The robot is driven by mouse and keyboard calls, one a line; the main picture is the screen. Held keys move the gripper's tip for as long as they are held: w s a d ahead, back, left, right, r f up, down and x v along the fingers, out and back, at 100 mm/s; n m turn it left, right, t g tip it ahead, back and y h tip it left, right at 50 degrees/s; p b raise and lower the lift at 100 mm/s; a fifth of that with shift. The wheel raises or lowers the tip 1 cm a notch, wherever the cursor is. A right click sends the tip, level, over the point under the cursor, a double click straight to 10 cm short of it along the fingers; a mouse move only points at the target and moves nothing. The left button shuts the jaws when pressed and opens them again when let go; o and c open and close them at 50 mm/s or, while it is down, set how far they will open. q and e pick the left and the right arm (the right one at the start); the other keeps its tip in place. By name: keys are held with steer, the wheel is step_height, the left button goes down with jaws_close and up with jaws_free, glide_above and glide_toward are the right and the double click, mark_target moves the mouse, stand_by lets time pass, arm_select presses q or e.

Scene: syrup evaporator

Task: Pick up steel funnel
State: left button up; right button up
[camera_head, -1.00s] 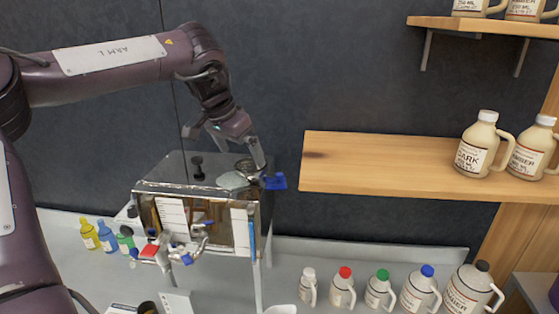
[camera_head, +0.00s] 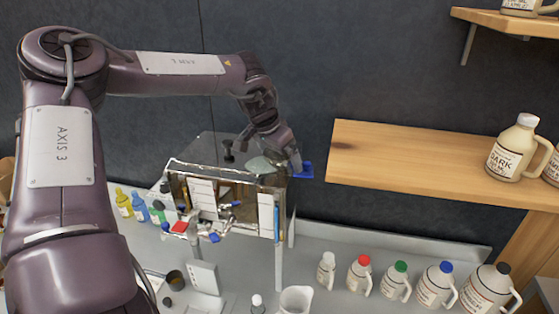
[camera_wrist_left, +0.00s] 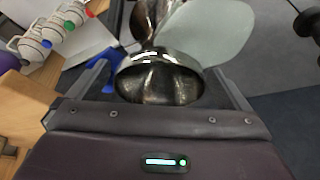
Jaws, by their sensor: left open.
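The steel funnel (camera_wrist_left: 158,82) is a shiny round metal piece with a bright rim, seen close up in the left wrist view. It lies between the two spread fingers of my left gripper, which is open; I cannot tell whether either finger touches it. In the head view, my left gripper (camera_head: 291,166) points down at the right end of the evaporator's top and hides most of the funnel. A pale grey-green flat disc (camera_wrist_left: 207,32) lies right beside the funnel. My right gripper is not in view.
The steel evaporator (camera_head: 236,200) has valves and tags on its front. A blue part (camera_head: 304,171) sits close to my left gripper. A wooden shelf (camera_head: 420,160) stands to the right, with a jug (camera_head: 512,150). Several capped jugs (camera_head: 397,282) line the bench below.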

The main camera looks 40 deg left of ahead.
arm_select(q)
steer(key=shift+s, duration=0.1)
steer(key=shift+r, duration=0.1)
steer(key=shift+c, duration=1.3)
steer(key=c, duration=0.9)
steer(key=shift+o, duration=0.2)
steer(key=shift+r, duration=0.1)
